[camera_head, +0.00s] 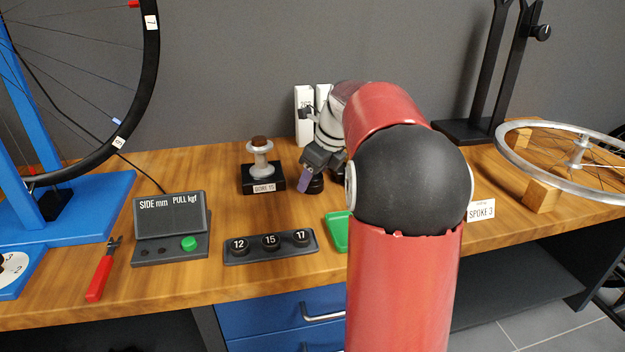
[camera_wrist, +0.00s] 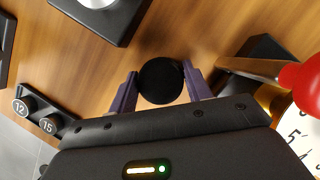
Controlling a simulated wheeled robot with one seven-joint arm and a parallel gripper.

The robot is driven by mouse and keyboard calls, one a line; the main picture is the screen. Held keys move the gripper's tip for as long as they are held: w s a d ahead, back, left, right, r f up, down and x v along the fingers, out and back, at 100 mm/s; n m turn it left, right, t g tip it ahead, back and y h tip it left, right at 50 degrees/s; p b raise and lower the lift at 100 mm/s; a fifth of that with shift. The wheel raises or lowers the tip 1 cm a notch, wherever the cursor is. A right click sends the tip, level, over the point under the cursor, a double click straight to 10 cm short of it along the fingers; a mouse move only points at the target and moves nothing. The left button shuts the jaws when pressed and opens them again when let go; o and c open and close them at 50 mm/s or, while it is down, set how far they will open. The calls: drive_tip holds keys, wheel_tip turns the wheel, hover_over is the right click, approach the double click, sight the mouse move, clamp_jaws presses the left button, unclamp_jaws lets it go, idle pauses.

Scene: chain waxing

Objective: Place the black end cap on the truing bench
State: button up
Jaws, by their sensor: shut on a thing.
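The black end cap (camera_wrist: 162,81) is a round black piece between the two purple fingers of my gripper (camera_wrist: 161,88) in the wrist view. My gripper is shut on it, with a finger on either side. In the head view my gripper (camera_head: 306,178) is low over the wooden truing bench (camera_head: 170,168), just right of the hub stand, and the dark cap (camera_head: 315,185) shows beside its finger. I cannot tell whether the cap touches the bench top. My red arm hides part of the bench.
A metal hub (camera_head: 260,160) stands on a black block labelled BORE 15 (camera_head: 264,187). A black rack (camera_head: 270,246) holds pieces marked 12, 15 and 17. A green tray (camera_head: 337,232) is partly behind my arm. A white dial and red-tipped part (camera_wrist: 303,85) are close right in the wrist view.

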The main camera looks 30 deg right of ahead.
drive_tip(key=shift+f, duration=0.15)
drive_tip(key=o, duration=0.9)
drive_tip(key=shift+o, duration=0.2)
drive_tip(key=p+v, duration=0.3)
drive_tip(key=v, duration=0.9)
